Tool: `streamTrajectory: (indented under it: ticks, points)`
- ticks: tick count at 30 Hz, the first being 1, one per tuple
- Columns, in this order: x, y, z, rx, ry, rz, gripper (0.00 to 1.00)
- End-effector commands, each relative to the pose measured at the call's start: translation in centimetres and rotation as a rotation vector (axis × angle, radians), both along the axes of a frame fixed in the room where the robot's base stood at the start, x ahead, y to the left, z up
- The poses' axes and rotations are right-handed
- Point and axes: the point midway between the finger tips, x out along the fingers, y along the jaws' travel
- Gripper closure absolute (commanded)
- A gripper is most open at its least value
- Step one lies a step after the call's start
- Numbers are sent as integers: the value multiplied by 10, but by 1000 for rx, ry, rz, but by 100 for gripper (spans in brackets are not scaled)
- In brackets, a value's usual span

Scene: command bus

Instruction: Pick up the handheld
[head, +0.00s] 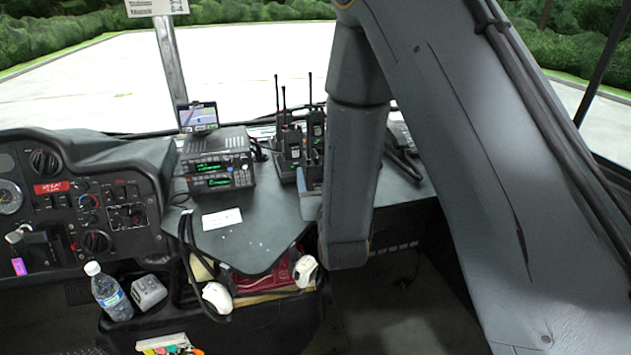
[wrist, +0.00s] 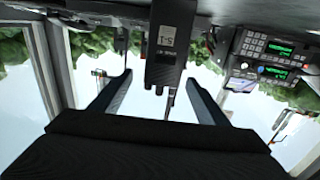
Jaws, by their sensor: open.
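Black handheld radios with upright antennas stand in a charger on the dash in the head view; one handheld (head: 315,132) is just left of my arm and another (head: 290,142) is beside it. My gripper (wrist: 158,78) is open, with one finger on each side of this handheld in the picture. I see gaps between it and both fingers. In the head view my arm hides most of the gripper.
A radio console (head: 217,160) with green displays stands left of the handhelds, with a small screen (head: 198,116) behind it. A white card (head: 222,219) lies on the dash shelf. A water bottle (head: 108,292) stands lower left. The windscreen is behind.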

Motion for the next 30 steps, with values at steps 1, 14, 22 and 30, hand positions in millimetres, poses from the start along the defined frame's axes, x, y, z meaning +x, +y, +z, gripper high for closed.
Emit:
streamTrajectory:
  ticks: [1,14,22,30]
  points:
    - [2,2,1,1,-7,2,31]
    - [48,17,6,2,-9,12,31]
    - [74,19,4,1,-7,10,31]
    - [74,19,4,1,-7,8,41]
